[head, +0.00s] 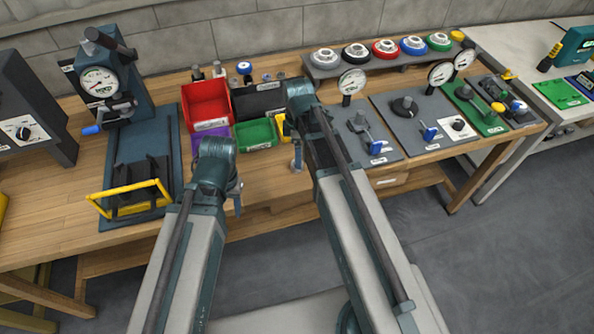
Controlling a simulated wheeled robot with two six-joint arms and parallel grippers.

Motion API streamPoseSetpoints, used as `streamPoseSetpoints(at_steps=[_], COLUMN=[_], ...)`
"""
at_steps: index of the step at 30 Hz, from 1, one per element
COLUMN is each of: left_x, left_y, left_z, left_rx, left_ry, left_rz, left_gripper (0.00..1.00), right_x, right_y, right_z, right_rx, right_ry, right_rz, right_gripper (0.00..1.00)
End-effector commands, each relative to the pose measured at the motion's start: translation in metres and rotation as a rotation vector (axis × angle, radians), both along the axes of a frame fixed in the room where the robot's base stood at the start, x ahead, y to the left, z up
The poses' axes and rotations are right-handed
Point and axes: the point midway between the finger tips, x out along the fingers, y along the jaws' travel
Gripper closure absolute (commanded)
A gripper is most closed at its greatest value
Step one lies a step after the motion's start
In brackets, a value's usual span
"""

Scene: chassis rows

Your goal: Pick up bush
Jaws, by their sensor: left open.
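I cannot make out a bush for certain; small metal parts (267,78) stand behind the bins, too small to identify. My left gripper (237,206) points down at the front edge of the wooden bench (265,185), in front of the green bin. It is open, and nothing shows between its fingers. My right gripper (297,160) points down near the bench's front edge, to the right of the green bin. It is mostly hidden by my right arm, so its jaws are unclear.
A red bin (206,104), green bin (255,133) and black bin (259,98) stand mid-bench. A press with a gauge (98,83) and yellow-handled fixture (130,197) stand left. Gauge plates (415,118) fill the right, before a rack of coloured dials (384,50).

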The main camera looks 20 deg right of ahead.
Motion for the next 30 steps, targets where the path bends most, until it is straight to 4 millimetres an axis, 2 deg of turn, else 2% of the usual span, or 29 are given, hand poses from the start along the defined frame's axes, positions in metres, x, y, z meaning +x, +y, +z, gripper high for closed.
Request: streamPoseSetpoints(at_steps=[8,20,29,30], left_x=[0.0,0.0,0.0,0.0], left_y=[0.0,0.0,0.0,0.0], left_z=[-0.007,-0.051,-0.051,-0.051], left_rx=[0.0,0.0,0.0,0.0], left_ry=[0.0,0.0,0.0,0.0], left_rz=[0.0,0.0,0.0,0.0], left_gripper=[0.5,0.5,0.5,0.5], right_x=[0.0,0.002,0.002,0.002], right_y=[0.001,0.003,0.003,0.003], right_z=[-0.007,-0.051,-0.051,-0.051], right_rx=[0.0,0.0,0.0,0.0], right_ry=[0.0,0.0,0.0,0.0], right_rz=[0.0,0.0,0.0,0.0], right_gripper=[0.17,0.17,0.17,0.24])
